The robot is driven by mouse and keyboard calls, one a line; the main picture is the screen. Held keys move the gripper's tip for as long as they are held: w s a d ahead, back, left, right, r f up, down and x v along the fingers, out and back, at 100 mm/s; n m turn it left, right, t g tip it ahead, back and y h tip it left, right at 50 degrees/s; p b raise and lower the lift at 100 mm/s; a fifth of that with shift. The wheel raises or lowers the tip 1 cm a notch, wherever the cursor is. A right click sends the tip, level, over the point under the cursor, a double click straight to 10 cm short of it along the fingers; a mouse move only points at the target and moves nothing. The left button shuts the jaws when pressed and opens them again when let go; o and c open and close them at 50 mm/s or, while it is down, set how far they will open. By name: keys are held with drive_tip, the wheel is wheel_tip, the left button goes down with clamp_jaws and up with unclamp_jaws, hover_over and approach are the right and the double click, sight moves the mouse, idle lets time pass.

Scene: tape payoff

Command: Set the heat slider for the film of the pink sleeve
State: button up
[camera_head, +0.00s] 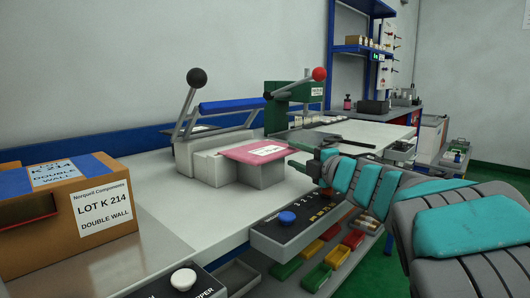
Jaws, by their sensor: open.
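The pink sleeve (254,152) lies flat on a light grey block and bears a white label too small to read. A dark panel (262,235) on the bench's front edge carries a round blue knob (287,217) and a row of small yellowish marks; it may be the heat slider, but I cannot tell. A second dark panel with a white knob (183,280) is at the bottom, its lettering partly cut off. My gripper (298,157) is just right of the sleeve's block, open with nothing visible in it. My arm reaches in from the right.
A cardboard box (65,215) labelled LOT K 214 stands at left. Behind the sleeve are a sealer with a blue bar (232,104) and black-balled lever (197,77), and a green press (290,92). Coloured bins (313,278) sit below the front edge. The bench centre (190,215) is clear.

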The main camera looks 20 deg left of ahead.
sight(285, 145)
drive_tip(key=shift+w+d+r+p+x, duration=0.1)
drive_tip(key=shift+r+p+x, duration=0.05)
drive_tip(key=shift+x, duration=0.8)
drive_tip(key=shift+w+d+r+p+x, duration=0.1)
drive_tip(key=shift+p+x, duration=0.05)
drive_tip(key=shift+x, duration=0.85)
drive_tip(key=shift+w+r+p+x, duration=0.1)
drive_tip(key=shift+r+p+x, duration=0.05)
drive_tip(key=shift+x, duration=0.8)
drive_tip(key=shift+s, duration=0.1)
clamp_jaws()
